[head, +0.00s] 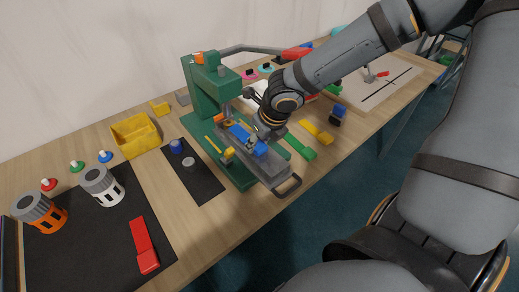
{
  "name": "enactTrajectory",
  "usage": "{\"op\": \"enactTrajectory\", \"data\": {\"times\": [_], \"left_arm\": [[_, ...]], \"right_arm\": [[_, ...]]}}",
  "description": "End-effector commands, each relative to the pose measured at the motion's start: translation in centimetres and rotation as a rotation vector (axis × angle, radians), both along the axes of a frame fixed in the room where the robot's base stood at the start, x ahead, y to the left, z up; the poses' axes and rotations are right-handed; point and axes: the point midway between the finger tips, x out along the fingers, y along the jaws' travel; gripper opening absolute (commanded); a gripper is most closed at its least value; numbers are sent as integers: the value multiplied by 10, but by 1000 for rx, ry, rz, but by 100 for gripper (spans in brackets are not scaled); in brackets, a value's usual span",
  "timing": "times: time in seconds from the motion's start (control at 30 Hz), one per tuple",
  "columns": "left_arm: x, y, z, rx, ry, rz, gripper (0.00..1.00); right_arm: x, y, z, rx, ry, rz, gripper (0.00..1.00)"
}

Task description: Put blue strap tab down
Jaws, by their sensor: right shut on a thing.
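The blue strap tab (237,132) lies along a grey sliding tray (270,167) in the green press (203,84). Its near end shows as a blue block (260,150). My right gripper (252,142) reaches down from the upper right and is shut on the blue strap tab, low over the tray. The fingers hide part of the strap, and I cannot tell whether it touches the tray. My left gripper is not in view.
A yellow bin (135,134) stands left of the press. A black mat (193,177) lies beside the press. Green (299,147) and yellow (316,131) straps lie at right. Orange (40,212) and white (101,186) canisters and a red strap (144,246) are at left.

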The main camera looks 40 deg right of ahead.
Motion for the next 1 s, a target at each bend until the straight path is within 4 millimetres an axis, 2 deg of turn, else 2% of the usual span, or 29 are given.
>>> {"op": "enactTrajectory", "data": {"times": [0.3, 0.33, 0.5, 0.8, 0.87, 1.0], "left_arm": [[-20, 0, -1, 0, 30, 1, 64], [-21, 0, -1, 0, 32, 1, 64], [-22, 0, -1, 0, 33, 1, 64], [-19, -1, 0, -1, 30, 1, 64], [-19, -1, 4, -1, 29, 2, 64], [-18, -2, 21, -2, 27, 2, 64]], "right_arm": [[0, 0, -1, 0, 0, 1, 5], [0, 0, -1, 0, 0, 1, 39], [0, 0, -1, 0, 0, 0, 60], [0, 0, 2, 0, -1, -1, 60], [-1, 0, 8, 2, -1, -2, 60], [-11, 0, 39, 8, -5, -1, 60]]}}
